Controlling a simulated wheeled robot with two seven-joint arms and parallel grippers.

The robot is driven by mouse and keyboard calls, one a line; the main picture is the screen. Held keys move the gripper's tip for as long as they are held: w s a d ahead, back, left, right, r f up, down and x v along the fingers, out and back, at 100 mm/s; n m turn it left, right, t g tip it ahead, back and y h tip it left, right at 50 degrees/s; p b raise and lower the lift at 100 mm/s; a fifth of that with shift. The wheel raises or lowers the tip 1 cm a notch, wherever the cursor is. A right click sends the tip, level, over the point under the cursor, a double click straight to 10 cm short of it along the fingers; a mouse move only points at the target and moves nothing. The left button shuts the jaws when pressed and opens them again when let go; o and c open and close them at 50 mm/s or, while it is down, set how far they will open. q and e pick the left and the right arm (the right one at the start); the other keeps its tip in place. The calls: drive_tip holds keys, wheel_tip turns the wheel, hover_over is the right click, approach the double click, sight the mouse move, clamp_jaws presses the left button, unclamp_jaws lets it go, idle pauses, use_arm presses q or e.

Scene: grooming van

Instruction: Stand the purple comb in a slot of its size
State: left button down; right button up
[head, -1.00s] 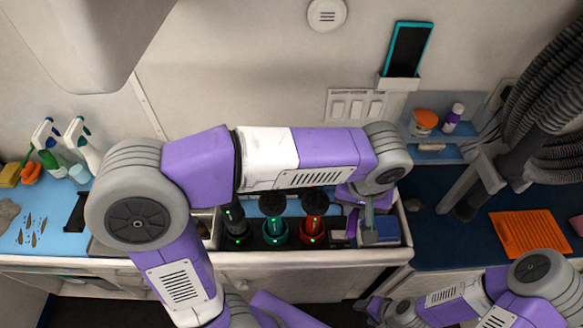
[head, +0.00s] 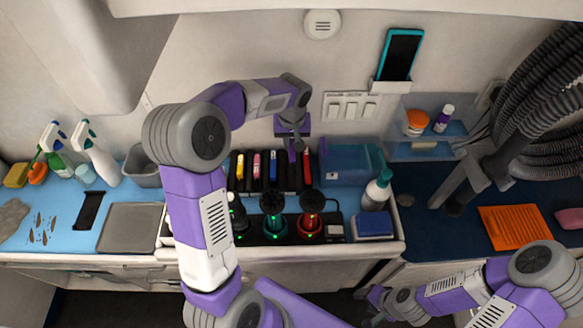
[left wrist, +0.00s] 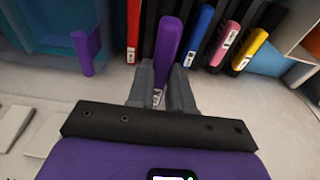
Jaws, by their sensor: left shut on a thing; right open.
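The purple comb (head: 292,153) is held by my left gripper (head: 291,137) at the back of the counter, over the black slotted rack (head: 283,186). In the left wrist view the purple comb (left wrist: 168,42) sits between the two fingers of my left gripper (left wrist: 160,90), in line with a gap between the red comb (left wrist: 133,28) and the blue comb (left wrist: 199,30). I cannot tell whether its lower end is inside a slot. The pink comb (left wrist: 226,40) and yellow comb (left wrist: 250,48) stand further along. My right gripper (head: 372,300) is open and empty, low at the front.
Black, teal (head: 273,204) and red clippers (head: 311,205) stand in front of the rack. A blue translucent bin (head: 345,165) and a bottle (head: 377,190) are right of it. The wall is close behind. A grey tray (head: 130,228) lies at left.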

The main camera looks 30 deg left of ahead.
sight(290, 149)
use_arm(q)
drive_tip(key=f, duration=0.3)
drive_tip(key=f+b, duration=0.1)
drive_tip(key=shift+a+f, duration=0.15)
drive_tip(key=shift+a, duration=0.2)
wheel_tip(290, 149, down, 6)
drive_tip(key=shift+f+b, duration=0.1)
drive_tip(key=shift+b, duration=0.45)
drive_tip(key=shift+f, duration=0.1)
drive_tip(key=c, duration=1)
unclamp_jaws()
drive_tip(key=shift+r, duration=0.2)
